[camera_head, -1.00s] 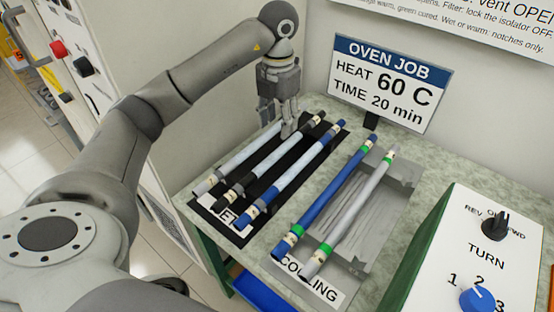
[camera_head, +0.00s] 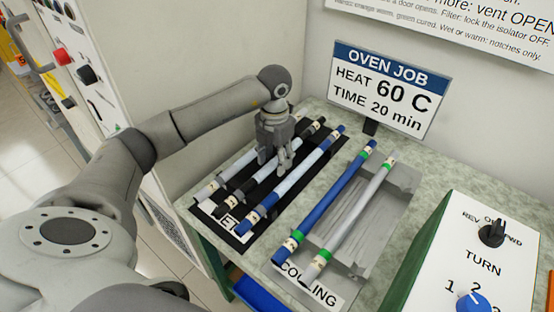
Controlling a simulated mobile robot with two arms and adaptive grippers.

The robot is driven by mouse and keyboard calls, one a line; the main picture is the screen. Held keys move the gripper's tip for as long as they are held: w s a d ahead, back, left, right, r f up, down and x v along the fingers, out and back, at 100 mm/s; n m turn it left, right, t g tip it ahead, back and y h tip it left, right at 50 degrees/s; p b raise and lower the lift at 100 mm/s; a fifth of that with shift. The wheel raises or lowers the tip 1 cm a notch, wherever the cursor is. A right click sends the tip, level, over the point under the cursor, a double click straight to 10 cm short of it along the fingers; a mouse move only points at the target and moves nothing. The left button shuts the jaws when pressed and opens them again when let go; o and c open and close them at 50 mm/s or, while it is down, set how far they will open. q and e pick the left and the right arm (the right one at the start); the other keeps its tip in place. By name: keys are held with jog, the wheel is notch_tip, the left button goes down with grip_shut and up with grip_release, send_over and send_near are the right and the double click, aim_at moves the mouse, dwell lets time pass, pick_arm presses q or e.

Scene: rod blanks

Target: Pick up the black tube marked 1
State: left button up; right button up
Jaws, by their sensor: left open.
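The black tube (camera_head: 235,198) lies in the middle of three tubes on the dark rack, with black ends and a pale middle section. Its small end label is too small to read. My left gripper (camera_head: 274,163) is open, pointing down over the middle of the black tube, and hides part of it. I cannot tell whether the fingers touch the tube. A grey tube (camera_head: 209,189) lies on its left and a blue-ended tube (camera_head: 285,190) on its right. My right gripper is not in view.
The dark rack (camera_head: 222,234) has a partly hidden label. To its right, a blue tube (camera_head: 325,203) and a grey tube with green bands (camera_head: 357,211) lie on the grey cooling tray (camera_head: 374,235). A sign (camera_head: 387,88) stands behind; a control box (camera_head: 477,255) is at right.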

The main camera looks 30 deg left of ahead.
pick_arm(q)
grip_shut()
dwell(0.3)
